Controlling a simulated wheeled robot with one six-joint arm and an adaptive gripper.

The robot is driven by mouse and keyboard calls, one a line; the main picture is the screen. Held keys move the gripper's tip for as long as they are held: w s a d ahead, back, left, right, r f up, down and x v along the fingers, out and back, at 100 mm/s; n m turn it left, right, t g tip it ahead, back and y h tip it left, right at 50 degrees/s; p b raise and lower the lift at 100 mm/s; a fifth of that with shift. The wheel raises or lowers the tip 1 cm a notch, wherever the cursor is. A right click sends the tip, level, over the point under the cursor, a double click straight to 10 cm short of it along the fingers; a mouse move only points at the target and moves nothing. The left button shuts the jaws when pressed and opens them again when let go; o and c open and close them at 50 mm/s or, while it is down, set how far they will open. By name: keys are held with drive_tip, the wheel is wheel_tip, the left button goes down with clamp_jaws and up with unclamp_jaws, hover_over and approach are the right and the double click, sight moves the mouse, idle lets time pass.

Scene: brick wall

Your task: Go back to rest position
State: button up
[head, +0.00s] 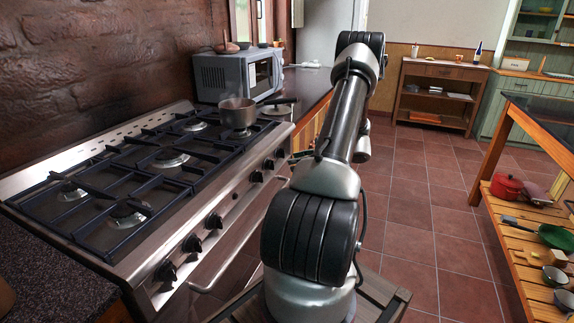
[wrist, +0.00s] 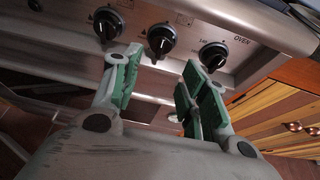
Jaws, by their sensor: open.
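In the wrist view my gripper (wrist: 158,84) is open, with its two green-padded fingers apart and nothing between them. It is in front of the stove's control panel, with black knobs (wrist: 161,40) just beyond the fingertips. In the head view my arm rises from its base beside the stove and reaches away from the camera; the gripper is mostly hidden behind the arm there.
The stove (head: 150,180) stands to the left, with a steaming pot (head: 238,112) on a far burner. A microwave (head: 237,74) sits on the counter beyond. A wooden shelf with pans (head: 538,190) stands at right. The tiled floor (head: 415,215) between is clear.

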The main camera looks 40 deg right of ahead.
drive_tip(key=shift+s+d+r, duration=0.15)
drive_tip(key=shift+s+d, duration=0.05)
drive_tip(key=shift+s, duration=0.3)
